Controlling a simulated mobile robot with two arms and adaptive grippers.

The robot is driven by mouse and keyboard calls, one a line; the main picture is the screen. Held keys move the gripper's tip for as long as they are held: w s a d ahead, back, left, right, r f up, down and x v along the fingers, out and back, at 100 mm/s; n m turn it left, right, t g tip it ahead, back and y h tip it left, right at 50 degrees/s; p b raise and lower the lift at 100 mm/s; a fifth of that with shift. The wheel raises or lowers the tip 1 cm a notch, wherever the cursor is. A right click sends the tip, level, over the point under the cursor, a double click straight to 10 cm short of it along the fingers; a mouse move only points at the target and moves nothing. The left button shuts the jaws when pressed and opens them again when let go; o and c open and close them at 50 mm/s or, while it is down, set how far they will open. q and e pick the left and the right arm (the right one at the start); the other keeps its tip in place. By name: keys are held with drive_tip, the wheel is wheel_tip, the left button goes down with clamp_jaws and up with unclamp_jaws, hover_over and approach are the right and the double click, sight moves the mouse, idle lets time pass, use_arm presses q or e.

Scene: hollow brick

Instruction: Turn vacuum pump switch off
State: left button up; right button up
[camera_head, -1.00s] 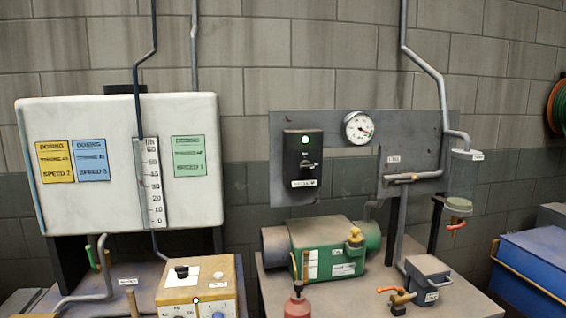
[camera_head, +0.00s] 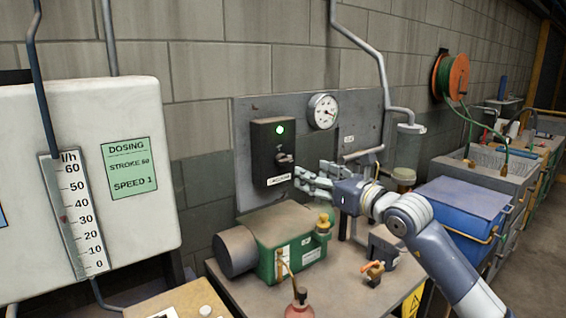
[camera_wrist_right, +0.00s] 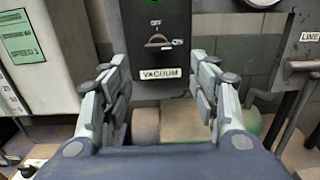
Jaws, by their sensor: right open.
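The vacuum pump switch box (camera_head: 272,151) is black and is fixed to a grey panel on the wall. Its green lamp (camera_head: 280,130) is lit, and its switch handle (camera_head: 284,159) sticks out below the lamp. In the right wrist view the switch handle (camera_wrist_right: 158,41) lies roughly level above the VACUUM label (camera_wrist_right: 162,73). My right gripper (camera_head: 308,178) is open and empty, just right of and slightly below the switch, apart from it as far as I can see. In the wrist view its fingers (camera_wrist_right: 160,85) stand to either side of the label. My left gripper is not in view.
A pressure gauge (camera_head: 323,111) sits right of the switch box. The green pump (camera_head: 285,235) stands on the bench below. A pipe with a valve (camera_head: 362,152) is behind my right arm. A white dosing cabinet (camera_head: 100,170) stands at left.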

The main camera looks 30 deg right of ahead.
sight(287, 163)
drive_tip(key=w+p, duration=0.1)
drive_tip(key=w, duration=0.2)
drive_tip(key=w+p, duration=0.1)
drive_tip(key=w, duration=0.2)
drive_tip(key=w+a+p, duration=0.1)
drive_tip(key=w+p, duration=0.1)
drive_tip(key=w, duration=0.1)
drive_tip(key=shift+r, duration=0.1)
drive_tip(key=shift+w, duration=0.3)
drive_tip(key=c, duration=0.9)
drive_tip(key=shift+c, duration=0.8)
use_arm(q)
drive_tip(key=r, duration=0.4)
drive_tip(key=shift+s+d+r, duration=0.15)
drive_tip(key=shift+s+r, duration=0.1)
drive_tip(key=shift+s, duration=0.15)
